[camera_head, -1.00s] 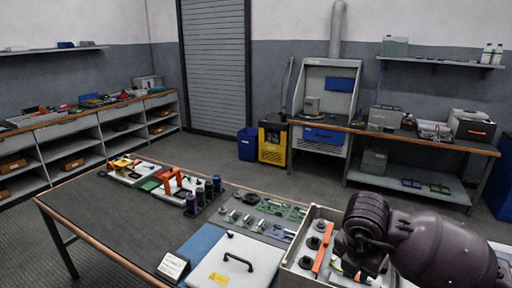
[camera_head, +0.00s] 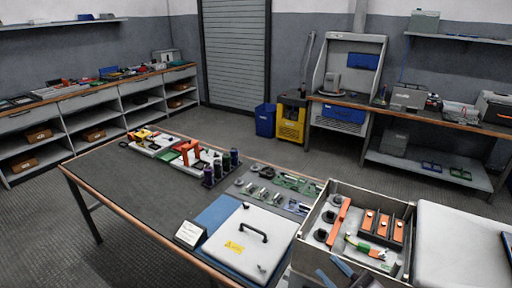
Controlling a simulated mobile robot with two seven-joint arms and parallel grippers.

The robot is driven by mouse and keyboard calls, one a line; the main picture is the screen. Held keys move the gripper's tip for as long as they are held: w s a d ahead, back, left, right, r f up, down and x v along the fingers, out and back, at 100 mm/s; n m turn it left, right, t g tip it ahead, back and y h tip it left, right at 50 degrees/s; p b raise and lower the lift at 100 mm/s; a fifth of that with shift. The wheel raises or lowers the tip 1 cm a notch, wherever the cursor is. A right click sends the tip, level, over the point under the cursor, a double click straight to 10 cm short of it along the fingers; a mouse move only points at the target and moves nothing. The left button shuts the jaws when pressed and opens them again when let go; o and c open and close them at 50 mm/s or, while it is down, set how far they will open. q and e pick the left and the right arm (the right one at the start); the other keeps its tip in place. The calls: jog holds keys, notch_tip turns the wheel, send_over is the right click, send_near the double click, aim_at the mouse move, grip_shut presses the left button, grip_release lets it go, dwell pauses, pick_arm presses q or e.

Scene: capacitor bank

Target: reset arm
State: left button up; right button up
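My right gripper (camera_head: 335,272) shows at the bottom edge, with two dark blue-grey fingers that look apart and nothing seen between them. It is over the near side of the grey open box (camera_head: 313,240); most of the gripper and its arm is cut off by the frame. The box holds an orange bar (camera_head: 339,222), black round parts and a black block with orange pieces (camera_head: 382,226). My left gripper is not in view.
A white lid (camera_head: 250,240) with a black handle lies on a blue mat left of the box. Several dark cylinders (camera_head: 220,167), small metal parts and a tool tray (camera_head: 160,147) stand behind it. A white panel (camera_head: 460,250) is right of the box.

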jog(key=s+d+f+m+g+h, duration=0.1)
jog(key=s+d+f+m+h, duration=0.2)
jog(key=f, duration=0.4)
jog(key=s+d+f+m+g+h, duration=0.2)
jog(key=s+d+f+m+h, duration=0.2)
jog(key=d+f+m+h, duration=0.1)
jog(key=s+d+f+m+g+h, duration=0.1)
jog(key=s+d+f+m+h, duration=0.3)
jog(key=f, duration=0.6)
jog(key=m+h, duration=0.1)
jog(key=h, duration=0.1)
jog(key=shift+s+d+h, duration=0.15)
jog(key=shift+d+h, duration=0.05)
jog(key=shift+h, duration=0.1)
jog(key=shift+o, duration=0.3)
